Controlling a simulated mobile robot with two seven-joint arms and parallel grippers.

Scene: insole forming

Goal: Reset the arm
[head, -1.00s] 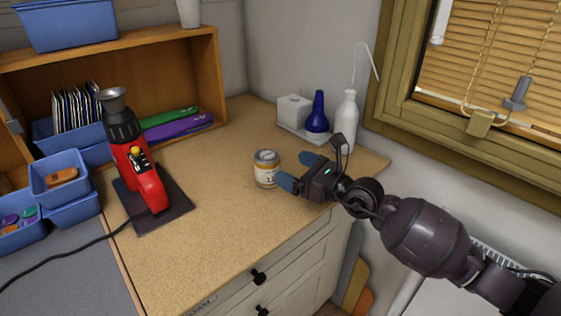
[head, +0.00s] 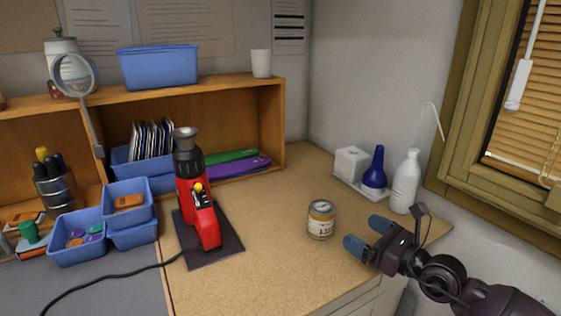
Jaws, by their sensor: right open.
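My right gripper (head: 366,236) is open and empty, with its blue-tipped fingers pointing left above the right part of the wooden worktop (head: 275,270). A small labelled jar (head: 321,220) stands upright on the worktop just left of the fingertips, apart from them. My right arm comes in from the lower right corner. My left gripper is not in the head view.
A red heat tool (head: 197,205) stands on a dark mat (head: 225,247), its cable running left. Blue bins (head: 130,205) are at left. A white bottle (head: 405,182) and a blue bulb (head: 376,170) stand behind the gripper. The front middle worktop is clear.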

